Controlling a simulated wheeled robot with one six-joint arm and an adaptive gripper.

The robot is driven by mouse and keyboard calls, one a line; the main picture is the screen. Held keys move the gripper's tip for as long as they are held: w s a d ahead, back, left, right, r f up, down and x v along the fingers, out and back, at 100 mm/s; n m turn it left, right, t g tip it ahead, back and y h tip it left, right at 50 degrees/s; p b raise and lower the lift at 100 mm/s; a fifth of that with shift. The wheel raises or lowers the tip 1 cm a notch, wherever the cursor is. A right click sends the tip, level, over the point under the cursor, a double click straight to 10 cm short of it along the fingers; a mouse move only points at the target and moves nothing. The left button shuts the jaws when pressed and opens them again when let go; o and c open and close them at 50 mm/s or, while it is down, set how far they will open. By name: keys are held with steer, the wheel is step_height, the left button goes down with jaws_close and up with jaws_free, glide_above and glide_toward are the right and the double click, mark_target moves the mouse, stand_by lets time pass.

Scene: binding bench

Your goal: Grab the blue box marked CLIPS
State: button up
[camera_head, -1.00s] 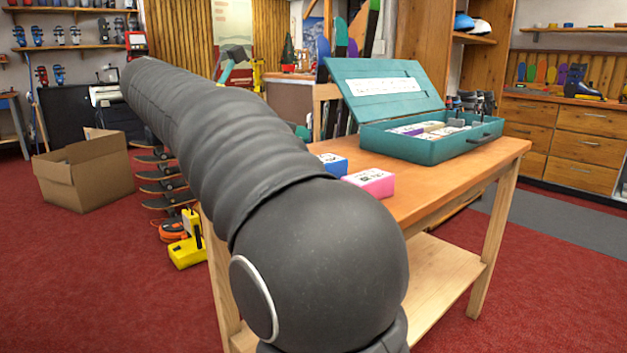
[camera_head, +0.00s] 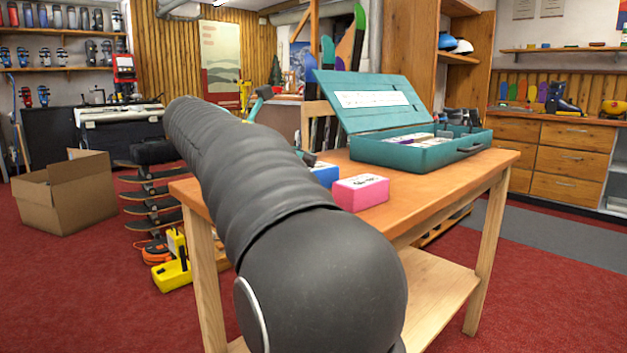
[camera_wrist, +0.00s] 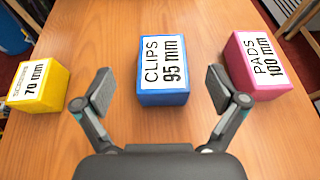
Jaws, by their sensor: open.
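The blue box (camera_wrist: 163,97) marked CLIPS 95 mm stands on the wooden bench in the wrist view, with a pink box (camera_wrist: 262,66) marked PADS 100 mm to its right and a yellow box (camera_wrist: 38,86) marked 70 mm to its left. My gripper (camera_wrist: 156,92) is open, with its fingers apart on the left and right near the blue box's front end; I cannot tell whether they reach beside it. In the head view the blue box (camera_head: 325,174) is partly hidden by my arm, and the pink box (camera_head: 361,193) stands in front of it.
An open teal case (camera_head: 400,156) with several small boxes in it stands at the back of the bench (camera_head: 440,183). Gaps of bare wood separate the three boxes. A cardboard box (camera_head: 66,195) and a yellow tool (camera_head: 172,272) are on the floor at left.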

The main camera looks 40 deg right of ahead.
mark_target(316, 166)
steer(key=b+x, duration=0.1)
steer(key=x, duration=0.4)
steer(key=shift+s+f+b, duration=0.15)
steer(key=shift+f+b, duration=0.2)
steer(key=c, duration=1.3)
